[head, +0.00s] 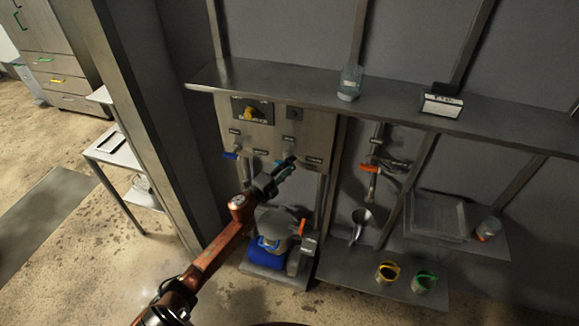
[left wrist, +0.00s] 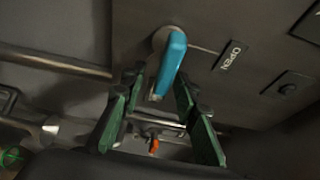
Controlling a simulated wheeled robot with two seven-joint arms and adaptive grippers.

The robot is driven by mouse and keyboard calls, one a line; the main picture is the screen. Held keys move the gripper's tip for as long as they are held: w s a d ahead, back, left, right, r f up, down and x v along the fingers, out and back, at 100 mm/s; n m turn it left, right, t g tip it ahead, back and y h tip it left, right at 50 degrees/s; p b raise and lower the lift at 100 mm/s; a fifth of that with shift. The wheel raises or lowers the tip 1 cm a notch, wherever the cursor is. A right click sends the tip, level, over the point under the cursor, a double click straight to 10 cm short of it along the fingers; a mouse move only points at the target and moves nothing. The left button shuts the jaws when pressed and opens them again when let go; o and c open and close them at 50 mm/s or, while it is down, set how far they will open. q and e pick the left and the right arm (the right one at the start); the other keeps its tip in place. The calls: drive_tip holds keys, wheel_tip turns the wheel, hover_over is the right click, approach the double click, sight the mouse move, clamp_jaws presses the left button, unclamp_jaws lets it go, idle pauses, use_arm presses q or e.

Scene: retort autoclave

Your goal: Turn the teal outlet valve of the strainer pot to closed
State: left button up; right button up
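The teal valve handle (left wrist: 172,62) shows in the left wrist view on a metal panel, with an "OPEN" label (left wrist: 231,56) to its right. The handle hangs down, slightly tilted, from its round hub. My left gripper (left wrist: 160,88) is open, its two green-padded fingers standing apart on either side of the handle's lower end. I cannot tell whether either finger touches it. In the head view my left gripper (head: 290,166) is in front of the lower part of the panel (head: 232,122) and hides much of the valve. My right gripper is not in view.
A blue handle (head: 230,155) is at the panel's left. Below stands a grey pot (head: 274,222) by a blue item (head: 268,252). An orange-handled valve (head: 369,168) is to the right. A shelf (head: 300,92) runs above. Yellow (head: 387,272) and green (head: 424,281) cups stand lower right.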

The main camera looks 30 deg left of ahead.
use_arm(q)
drive_tip(key=s+a, duration=0.2)
drive_tip(key=s, duration=1)
drive_tip(key=shift+w+r, duration=0.1)
